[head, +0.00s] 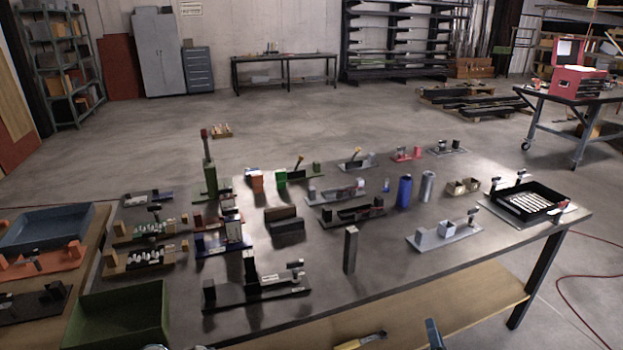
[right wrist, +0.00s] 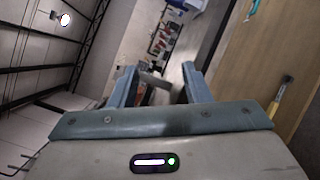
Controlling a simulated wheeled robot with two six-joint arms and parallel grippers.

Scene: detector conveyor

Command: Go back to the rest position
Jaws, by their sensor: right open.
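My right gripper (head: 434,334) shows only as a blue-grey finger at the bottom edge of the head view, in front of the long table (head: 385,290). In the right wrist view my right gripper (right wrist: 159,80) has its two blue-grey fingers apart, with nothing held between them. That view is tilted, with the room and table items far beyond the fingers. My left gripper does not show clearly in either view.
The table holds several small fixtures, a blue cylinder (head: 404,192), an upright grey block (head: 351,249) and a black tray (head: 527,203). A green bin (head: 120,312) stands at the front left. A yellow-handled tool (head: 362,341) lies below the front edge. Open floor lies behind.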

